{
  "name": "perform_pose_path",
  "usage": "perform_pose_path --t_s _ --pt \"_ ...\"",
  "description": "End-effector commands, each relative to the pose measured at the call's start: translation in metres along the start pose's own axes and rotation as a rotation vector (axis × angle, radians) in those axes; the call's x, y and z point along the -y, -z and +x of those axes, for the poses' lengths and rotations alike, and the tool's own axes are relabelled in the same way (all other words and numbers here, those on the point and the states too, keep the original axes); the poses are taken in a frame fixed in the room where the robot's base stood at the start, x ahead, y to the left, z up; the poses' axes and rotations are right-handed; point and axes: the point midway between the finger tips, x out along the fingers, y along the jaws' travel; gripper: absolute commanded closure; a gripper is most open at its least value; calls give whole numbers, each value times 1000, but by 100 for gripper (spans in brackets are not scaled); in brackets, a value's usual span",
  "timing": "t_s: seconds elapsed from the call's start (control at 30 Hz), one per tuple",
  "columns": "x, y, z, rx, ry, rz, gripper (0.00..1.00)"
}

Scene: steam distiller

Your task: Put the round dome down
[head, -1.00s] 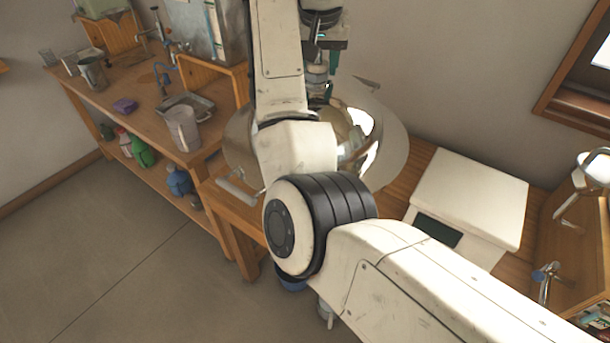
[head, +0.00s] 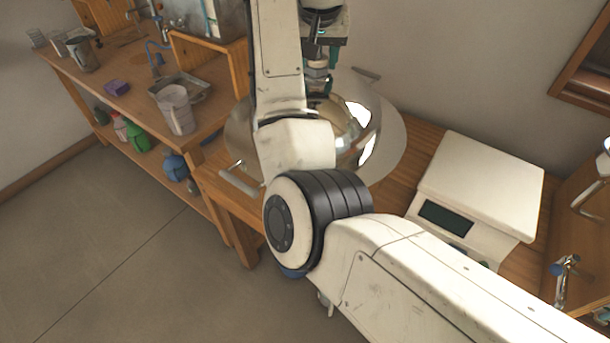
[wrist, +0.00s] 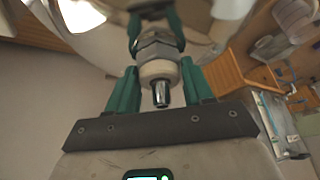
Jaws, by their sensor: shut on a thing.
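The round dome (head: 362,140) is shiny metal and shows in the head view behind my arm, which hides much of its left and middle. It also fills the top of the wrist view (wrist: 100,42). My gripper (head: 319,84) is at the dome's top. In the wrist view its green fingers (wrist: 156,28) are shut around the metal fitting at the dome's top. The dome appears at the wide metal vessel with a grey side handle (head: 240,182) on the wooden table. I cannot tell whether the dome touches the vessel's rim.
A white scale (head: 482,180) stands on the table to the right. A wooden bench (head: 110,100) at the left carries a jug (head: 177,110), a metal tray (head: 190,84) and a purple block (head: 117,88). Several bottles stand on its lower shelf. The floor is clear.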

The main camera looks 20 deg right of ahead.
Motion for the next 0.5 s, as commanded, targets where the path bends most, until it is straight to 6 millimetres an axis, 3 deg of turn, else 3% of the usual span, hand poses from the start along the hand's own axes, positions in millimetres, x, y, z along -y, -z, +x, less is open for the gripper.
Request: perform_pose_path --t_s 0.03,0.3,0.5 --pt "0 -5 13 -5 0 1 100" --pt "0 -26 58 -6 0 1 100" --pt "0 -32 72 -7 0 1 100"
